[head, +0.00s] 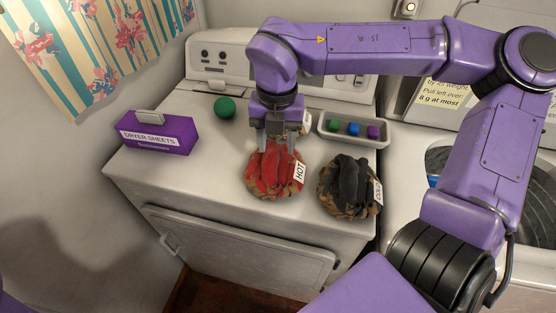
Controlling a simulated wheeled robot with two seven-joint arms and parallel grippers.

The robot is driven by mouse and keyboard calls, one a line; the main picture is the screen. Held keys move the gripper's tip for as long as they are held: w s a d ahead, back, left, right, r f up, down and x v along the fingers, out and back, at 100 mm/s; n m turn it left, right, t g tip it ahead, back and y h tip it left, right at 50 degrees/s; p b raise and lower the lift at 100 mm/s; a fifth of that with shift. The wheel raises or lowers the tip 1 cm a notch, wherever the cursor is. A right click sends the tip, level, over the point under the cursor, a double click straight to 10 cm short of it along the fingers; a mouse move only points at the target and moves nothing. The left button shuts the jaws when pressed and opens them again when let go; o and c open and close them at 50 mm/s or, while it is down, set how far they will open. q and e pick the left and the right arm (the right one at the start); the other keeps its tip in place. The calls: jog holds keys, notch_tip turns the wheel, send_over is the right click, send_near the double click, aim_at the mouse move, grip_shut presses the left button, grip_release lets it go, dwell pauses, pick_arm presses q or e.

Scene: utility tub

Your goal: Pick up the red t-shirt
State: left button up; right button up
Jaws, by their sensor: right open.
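A crumpled red cloth, which fits the red t-shirt (270,168), fills a brown patterned round holder with a tag reading HOT (299,172). The holder stands on top of the white dryer. My right gripper (278,148) points down at the back of the red cloth, with its fingers apart. The fingertips are at the cloth's upper edge; I cannot tell whether they touch it. My left gripper is not in view.
A similar holder with black cloth (347,180) stands close on the right. A grey tray (352,137) with small coloured blocks is behind it. A green ball (225,107) and a purple dryer sheets box (155,135) are at left. The dryer top's front left is clear.

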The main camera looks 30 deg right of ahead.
aim_at(271, 151)
jog(key=w+f, duration=0.1)
jog(key=f, duration=0.1)
jog(key=w+f, duration=0.2)
jog(key=f, duration=0.1)
jog(key=shift+w+f+p, duration=0.1)
jog(key=shift+f+p, duration=0.2)
jog(key=shift+s+r, duration=0.25)
jog(key=shift+s, duration=0.35)
jog(key=shift+c, duration=0.7)
jog(key=shift+w, duration=0.2)
grip_shut()
